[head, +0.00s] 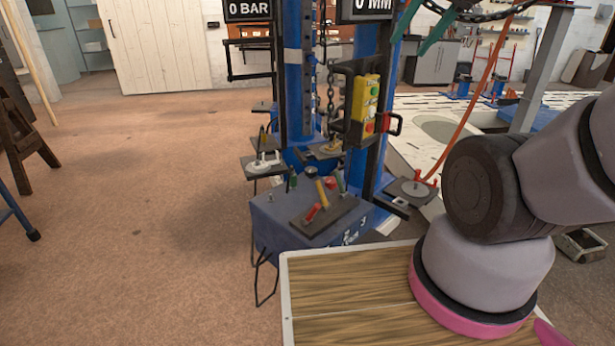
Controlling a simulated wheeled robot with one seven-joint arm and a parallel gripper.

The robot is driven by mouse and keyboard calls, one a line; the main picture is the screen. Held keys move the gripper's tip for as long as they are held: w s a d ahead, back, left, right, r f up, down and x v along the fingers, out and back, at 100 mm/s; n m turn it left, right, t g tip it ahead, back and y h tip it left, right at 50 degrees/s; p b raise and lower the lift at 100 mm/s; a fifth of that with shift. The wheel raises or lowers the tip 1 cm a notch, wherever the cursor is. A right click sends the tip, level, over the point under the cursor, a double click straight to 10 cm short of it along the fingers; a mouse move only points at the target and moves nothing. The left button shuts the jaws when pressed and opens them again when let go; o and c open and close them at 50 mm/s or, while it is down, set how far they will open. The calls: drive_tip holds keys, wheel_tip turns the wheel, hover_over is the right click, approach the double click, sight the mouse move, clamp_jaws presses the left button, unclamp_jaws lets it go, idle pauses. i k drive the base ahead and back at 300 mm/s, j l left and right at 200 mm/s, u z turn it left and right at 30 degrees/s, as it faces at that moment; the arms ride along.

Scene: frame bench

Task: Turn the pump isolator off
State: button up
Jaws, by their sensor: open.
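A blue pump unit (275,222) stands beside the foot of the blue frame press, with short levers and a red knob (329,183) on top. A dark plate (326,214) on it carries a red-gripped lever (313,211). A yellow control box (366,103) with several buttons hangs on the frame, with a red part (384,122) at its right side. A red handle (418,179) stands on a separate plate to the right. No label shows which of these is the pump isolator, and its position cannot be told. My gripper is out of view; only my arm shows at the right.
Displays reading 0 BAR (248,9) and 0 MM (367,8) hang on the frame. A chain (331,90) hangs between its posts, and an orange hose (478,95) runs down to the right. A wooden trestle (22,135) stands far left. The floor left of the pump is clear.

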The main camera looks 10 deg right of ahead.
sight(329, 183)
drive_tip(key=i+j, duration=0.1)
drive_tip(key=j, duration=0.25)
drive_tip(key=i+j, duration=0.15)
drive_tip(key=j, duration=0.2)
drive_tip(key=i+j, duration=0.1)
drive_tip(key=j, duration=0.3)
drive_tip(key=i+j, duration=0.1)
drive_tip(key=j, duration=0.25)
drive_tip(key=i+j, duration=0.25)
drive_tip(key=i, duration=0.2)
drive_tip(key=i+j+z, duration=0.1)
drive_tip(key=i, duration=0.3)
drive_tip(key=j, duration=0.1)
